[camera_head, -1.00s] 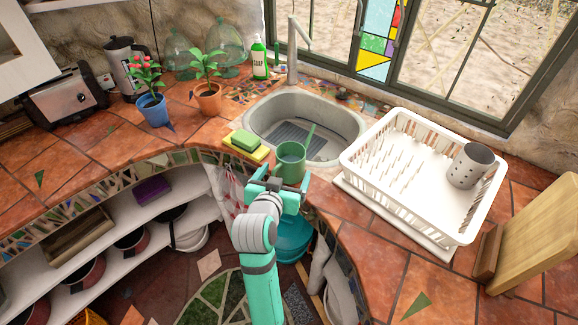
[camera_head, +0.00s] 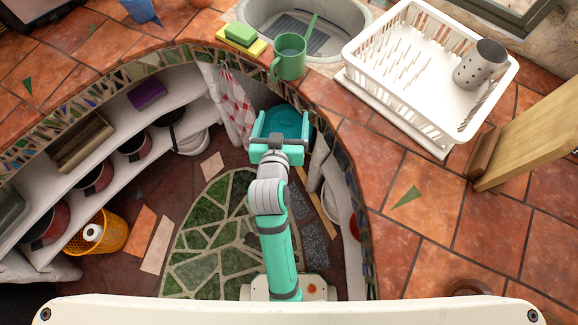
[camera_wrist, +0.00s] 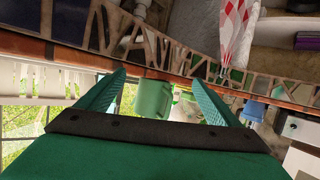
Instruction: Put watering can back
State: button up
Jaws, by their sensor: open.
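The green watering can (camera_head: 290,58) stands upright on the tiled counter at the near edge of the sink, its spout pointing up to the right. It also shows in the wrist view (camera_wrist: 153,101), framed between the fingers. My gripper (camera_head: 281,122) is open and empty. It is apart from the can, out in front of the counter edge on the near side. Its two teal fingers (camera_wrist: 158,84) are spread wide in the wrist view, with nothing between them up close.
A green and yellow sponge pair (camera_head: 241,36) lies left of the can. The sink (camera_head: 350,18) is behind it, and a white dish rack (camera_head: 415,97) with a grey holder (camera_head: 480,64) is to the right. Shelves with pans (camera_head: 112,173) curve below the counter at left.

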jog(key=s+f+n+y, duration=0.1)
jog(key=s+f, duration=0.2)
jog(key=s, duration=0.5)
jog(key=s+f+y, duration=0.1)
jog(key=s+f, duration=0.3)
jog(key=s, duration=0.3)
jog(key=s+d+r, duration=0.1)
jog(key=s, duration=0.6)
jog(key=s+r+t, duration=0.1)
jog(key=s+r, duration=0.1)
jog(key=s, duration=0.6)
jog(key=shift+d+r+m+t+h, duration=0.25)
jog(key=shift+d+m+t+h, duration=0.05)
jog(key=shift+d+m, duration=0.1)
jog(key=shift+c, duration=0.2)
